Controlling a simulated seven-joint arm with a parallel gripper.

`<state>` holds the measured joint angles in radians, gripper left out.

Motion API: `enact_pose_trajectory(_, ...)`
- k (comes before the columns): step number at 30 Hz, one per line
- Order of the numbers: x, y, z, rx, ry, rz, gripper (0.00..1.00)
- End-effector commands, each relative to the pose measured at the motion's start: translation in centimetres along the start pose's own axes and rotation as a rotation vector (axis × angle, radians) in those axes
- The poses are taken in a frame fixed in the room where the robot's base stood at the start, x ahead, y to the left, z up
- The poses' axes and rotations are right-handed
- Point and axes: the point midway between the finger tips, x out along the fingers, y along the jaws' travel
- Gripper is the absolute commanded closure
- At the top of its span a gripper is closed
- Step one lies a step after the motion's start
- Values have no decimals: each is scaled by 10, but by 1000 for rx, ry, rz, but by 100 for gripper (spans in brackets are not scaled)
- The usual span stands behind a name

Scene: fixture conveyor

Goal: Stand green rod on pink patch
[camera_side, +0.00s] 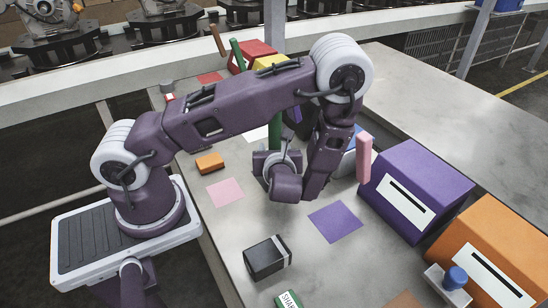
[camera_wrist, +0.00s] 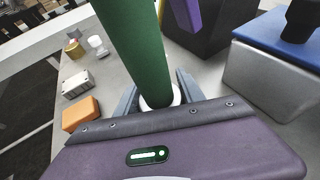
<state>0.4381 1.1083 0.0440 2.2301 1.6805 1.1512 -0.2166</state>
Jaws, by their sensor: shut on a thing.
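A long green rod (camera_side: 275,131) stands roughly upright in the side view, partly hidden behind my arm. My gripper (camera_wrist: 160,94) is shut on it, with a finger on each side in the wrist view. There the rod (camera_wrist: 136,42) rises away from the jaws, leaning left in the picture. In the side view my wrist hides the fingertips and the rod's lower end, so I cannot tell whether it touches the table. The pink patch (camera_side: 225,192) lies flat and bare on the table, left of my gripper and nearer the camera.
An orange block (camera_side: 210,163) lies behind the pink patch. A purple patch (camera_side: 335,221), a black box (camera_side: 266,258), a pink rod (camera_side: 364,158) and purple (camera_side: 416,185) and orange (camera_side: 490,245) bins stand around. Another green rod (camera_side: 237,54) leans at the back.

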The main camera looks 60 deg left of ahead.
Motion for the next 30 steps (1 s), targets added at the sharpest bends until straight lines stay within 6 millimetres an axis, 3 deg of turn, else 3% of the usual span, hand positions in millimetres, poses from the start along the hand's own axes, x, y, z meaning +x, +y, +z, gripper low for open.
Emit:
enact_pose_trajectory(3, -12, -1, 31, -8, -3, -2, 100)
enact_pose_trajectory(6, -20, 0, 49, -6, -2, -1, 100)
enact_pose_trajectory(10, -24, 14, 58, -22, 1, 56, 100)
enact_pose_trajectory(16, -34, 82, 46, -135, 7, 350, 100)
enact_pose_trajectory(21, -58, 134, 29, -251, 2, 619, 100)
enact_pose_trajectory(24, -68, 148, 22, -291, -1, 705, 100)
enact_pose_trajectory(30, -72, 152, 20, -303, -2, 730, 100)
